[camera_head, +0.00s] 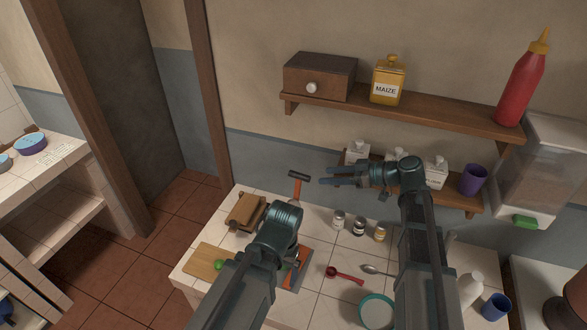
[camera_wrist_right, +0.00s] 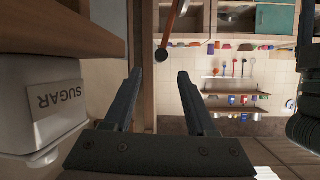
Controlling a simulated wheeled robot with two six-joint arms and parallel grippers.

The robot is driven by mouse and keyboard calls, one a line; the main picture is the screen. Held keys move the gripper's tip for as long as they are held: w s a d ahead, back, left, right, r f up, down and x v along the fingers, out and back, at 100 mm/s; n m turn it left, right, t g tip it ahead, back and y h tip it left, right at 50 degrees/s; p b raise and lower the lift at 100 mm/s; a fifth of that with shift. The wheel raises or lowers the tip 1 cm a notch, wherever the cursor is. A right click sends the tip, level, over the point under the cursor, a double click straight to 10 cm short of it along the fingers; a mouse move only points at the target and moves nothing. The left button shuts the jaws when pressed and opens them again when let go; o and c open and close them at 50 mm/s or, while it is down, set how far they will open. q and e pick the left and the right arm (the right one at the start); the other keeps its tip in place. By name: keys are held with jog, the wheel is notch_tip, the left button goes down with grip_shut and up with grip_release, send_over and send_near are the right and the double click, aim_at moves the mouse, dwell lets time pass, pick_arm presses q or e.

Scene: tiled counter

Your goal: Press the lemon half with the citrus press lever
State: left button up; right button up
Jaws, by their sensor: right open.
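My right gripper (camera_head: 332,175) points left above the back of the counter, with its two fingers apart. The right wrist view shows the same gripper (camera_wrist_right: 159,76) open with nothing between the fingers. An upright tool with an orange handle and a dark crossbar (camera_head: 298,176) stands left of it; I cannot tell whether this is the press lever. A red long-handled tool (camera_head: 345,274) lies on the tiles. I cannot make out the lemon half. My left gripper is mostly hidden under its own wrist, over the counter's left part.
A wooden block-like object (camera_head: 246,211) and a cutting board (camera_head: 206,262) with a green item (camera_head: 219,265) are at the left. Small jars (camera_head: 359,226), a spoon (camera_head: 378,270) and a bowl (camera_head: 376,312) stand nearby.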

aim_at(296, 177)
jog(key=b+x, duration=0.4)
jog(key=x, duration=0.8)
jog(key=shift+f+b, duration=0.15)
jog(key=shift+b, duration=0.25)
jog(key=shift+x, duration=0.85)
jog(key=shift+c, duration=0.4)
grip_shut()
